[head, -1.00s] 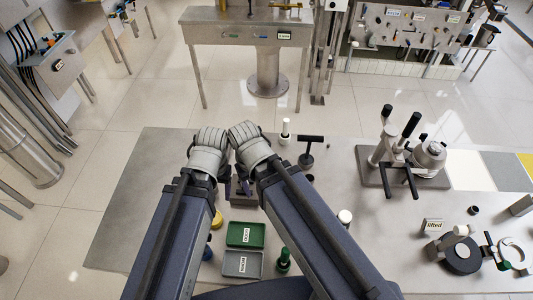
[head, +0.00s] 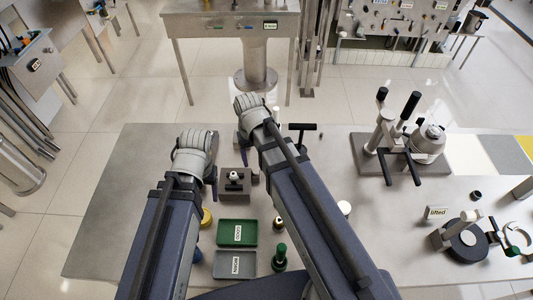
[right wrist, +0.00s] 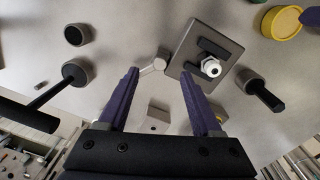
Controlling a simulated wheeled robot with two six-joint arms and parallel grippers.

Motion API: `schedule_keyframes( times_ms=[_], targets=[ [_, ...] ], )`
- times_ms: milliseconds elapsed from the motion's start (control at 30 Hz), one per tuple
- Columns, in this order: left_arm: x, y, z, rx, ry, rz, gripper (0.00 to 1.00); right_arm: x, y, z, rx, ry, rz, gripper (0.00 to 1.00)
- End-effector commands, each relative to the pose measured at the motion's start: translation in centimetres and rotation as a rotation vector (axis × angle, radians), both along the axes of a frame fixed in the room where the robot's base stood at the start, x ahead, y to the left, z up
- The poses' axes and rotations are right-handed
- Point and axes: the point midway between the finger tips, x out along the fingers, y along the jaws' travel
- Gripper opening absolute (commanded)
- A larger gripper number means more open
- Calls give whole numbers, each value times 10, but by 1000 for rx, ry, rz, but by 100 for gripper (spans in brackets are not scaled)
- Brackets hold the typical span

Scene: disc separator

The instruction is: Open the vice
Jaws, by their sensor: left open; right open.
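The vice (head: 235,184) is a small grey block on the bench, left of centre in the head view. In the right wrist view the vice (right wrist: 184,80) shows a square grey plate, two dark jaws and a white ringed piece (right wrist: 211,68) at the jaws. A light grey lever (right wrist: 153,66) sticks out beside the plate. My left gripper (head: 213,178) is open, just left of the vice. My right gripper (head: 240,140) is open and beyond the vice; its purple fingers in the right wrist view are apart, with the lever near the gap between their tips. Contact cannot be told.
A green tray (head: 237,223) and a grey tray (head: 217,265) lie in front of the vice, with a yellow-topped container (head: 206,217) and a green-topped tool (head: 279,256) close by. A black T-handled tool (head: 302,128) and a lever press (head: 400,160) stand right. The bench's left part is clear.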

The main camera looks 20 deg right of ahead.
Motion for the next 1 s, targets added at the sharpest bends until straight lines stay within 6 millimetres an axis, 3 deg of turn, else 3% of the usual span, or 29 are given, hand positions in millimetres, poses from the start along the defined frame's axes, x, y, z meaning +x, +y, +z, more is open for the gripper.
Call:
schedule_keyframes(
  times_ms=[33, 100, 300, 667, 1000],
  targets=[
    [0, 0, 5, 0, 0, 0, 67, 16, -11, 5, 7, -4, -38, 66],
    [0, 0, 8, 0, 0, 0, 67, 31, -24, 8, 18, -9, -83, 66],
    [0, 0, 13, 0, 0, 0, 67, 54, -51, 12, 37, -20, -168, 66],
    [0, 0, 6, 0, 0, 0, 67, 54, -53, 5, 39, -21, -176, 66],
    [0, 0, -30, 0, 0, 1, 67, 54, -53, -30, 39, -21, -175, 66]
  ],
)
